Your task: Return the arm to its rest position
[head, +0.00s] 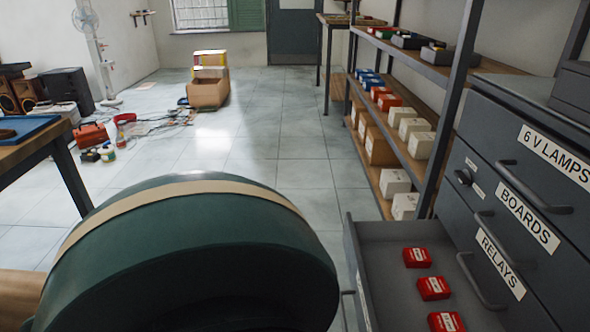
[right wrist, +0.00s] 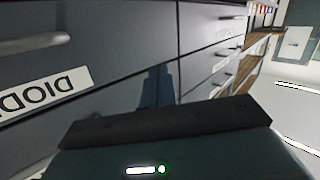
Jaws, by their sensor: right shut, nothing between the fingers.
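A large dark green rounded part of my own arm (head: 190,250) with a beige band fills the lower left of the head view. No fingers show there. In the right wrist view my right gripper (right wrist: 165,122) shows as a dark bar across a green housing at the bottom. It is shut with nothing in it. Behind it are grey drawer fronts (right wrist: 130,35), one with an upside-down label (right wrist: 45,95) starting "DIOD". My left gripper is in neither view.
The grey cabinet (head: 510,165) stands at right with an open drawer (head: 385,245) holding red boxes (head: 433,288). A shelf rack (head: 440,130) holds cartons. A workbench (head: 40,140) is at left, with tools and cables (head: 150,122) beyond. The central tiled floor (head: 290,130) is clear.

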